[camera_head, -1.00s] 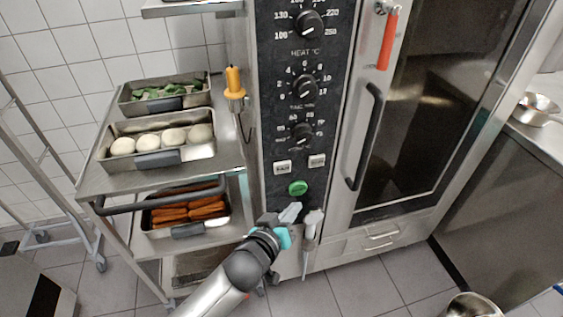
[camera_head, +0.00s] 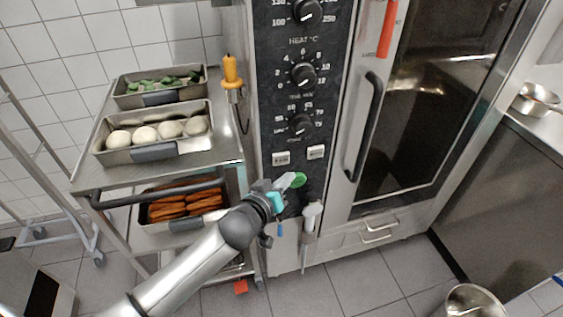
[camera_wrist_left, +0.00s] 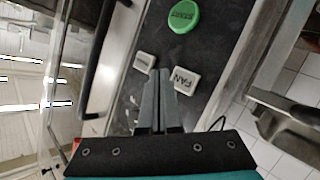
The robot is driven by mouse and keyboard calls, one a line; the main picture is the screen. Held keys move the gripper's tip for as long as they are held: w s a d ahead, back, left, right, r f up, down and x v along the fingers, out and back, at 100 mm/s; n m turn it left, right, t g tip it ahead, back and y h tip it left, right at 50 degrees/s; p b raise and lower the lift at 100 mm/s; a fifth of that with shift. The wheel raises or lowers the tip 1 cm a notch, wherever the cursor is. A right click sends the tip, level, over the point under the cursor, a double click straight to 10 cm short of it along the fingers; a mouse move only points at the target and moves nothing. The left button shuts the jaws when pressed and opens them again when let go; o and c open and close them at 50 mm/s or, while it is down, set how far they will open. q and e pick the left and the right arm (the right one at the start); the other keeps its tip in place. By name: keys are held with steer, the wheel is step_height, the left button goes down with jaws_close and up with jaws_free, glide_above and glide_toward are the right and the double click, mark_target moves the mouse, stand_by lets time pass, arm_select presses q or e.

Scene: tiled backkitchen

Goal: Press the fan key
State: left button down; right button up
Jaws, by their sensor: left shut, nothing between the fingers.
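The fan key (camera_head: 281,159) is a small white key on the oven's black panel, left of a second white key (camera_head: 316,152). In the left wrist view the key (camera_wrist_left: 187,80) reads FAN, just right of my fingertips. My left gripper (camera_head: 290,181) is shut and empty, below the fan key in the head view, its tips overlapping the green button. In the wrist view the gripper (camera_wrist_left: 160,73) points between the two white keys; whether it touches the panel cannot be told. My right gripper is not in view.
The green START button (camera_head: 299,180) sits below the white keys, with dials (camera_head: 302,124) above. The door handle (camera_head: 364,127) stands out at right. A trolley (camera_head: 90,185) with food trays stands at left. A hand shower (camera_head: 311,219) hangs below the panel.

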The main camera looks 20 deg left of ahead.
mark_target(287, 160)
arm_select(q)
steer(key=shift+w+a, duration=0.5)
steer(key=shift+w, duration=0.2)
steer(key=shift+w+a, duration=0.45)
steer(key=shift+w, duration=0.2)
stand_by(1.1)
steer(key=shift+w+a, duration=0.2)
steer(key=shift+w, duration=0.15)
steer(key=shift+w+a, duration=0.25)
steer(key=shift+w, duration=0.1)
stand_by(0.6)
stand_by(0.3)
steer(key=shift+s+d+p, duration=0.45)
steer(key=shift+s+p, duration=0.15)
steer(key=shift+s, duration=0.1)
